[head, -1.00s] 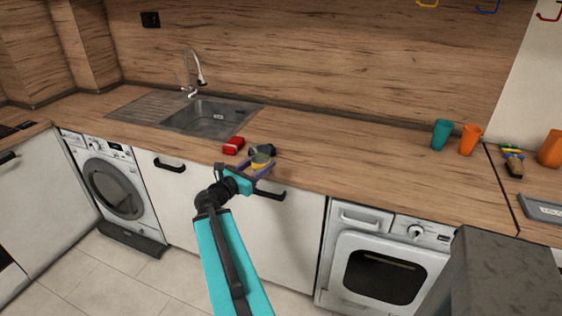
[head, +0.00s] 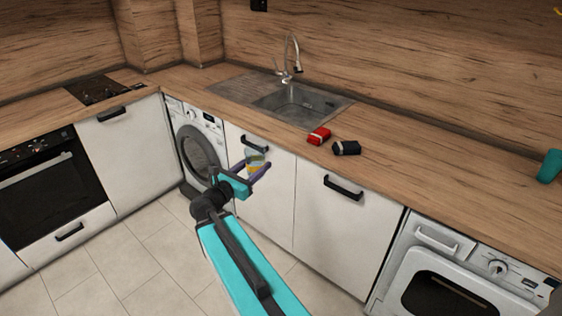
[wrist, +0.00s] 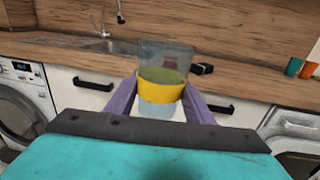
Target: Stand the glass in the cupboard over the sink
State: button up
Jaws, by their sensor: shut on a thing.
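My gripper (head: 252,176) is shut on a clear glass (head: 256,158) with a yellow band, held upright in front of the white cabinet doors below the counter edge. In the wrist view the glass (wrist: 163,80) stands between my two purple fingers (wrist: 160,103). The sink (head: 298,101) with its tall tap (head: 288,62) is set in the counter behind. The cupboard over the sink does not show in any view; only the wood splashback is seen above the tap.
A red packet (head: 319,136) and a dark packet (head: 347,148) lie on the counter in front of the sink. A teal cup (head: 549,166) stands at the far right. The counter between has free room. A hob (head: 102,89) is at the left.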

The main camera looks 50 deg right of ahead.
jog(key=w+a+f+n+t+y, duration=0.1)
jog(key=w+a+t, duration=0.3)
jog(key=a, duration=1.4)
jog(key=w+a+f+n+t+y, duration=0.1)
jog(key=w+a+n+t+y, duration=0.1)
jog(key=a, duration=1.7)
jog(key=w+n+t, duration=0.1)
jog(key=w+n, duration=0.1)
jog(key=w, duration=0.1)
jog(key=shift+a+n+t+y, duration=0.3)
jog(key=shift+t, duration=0.1)
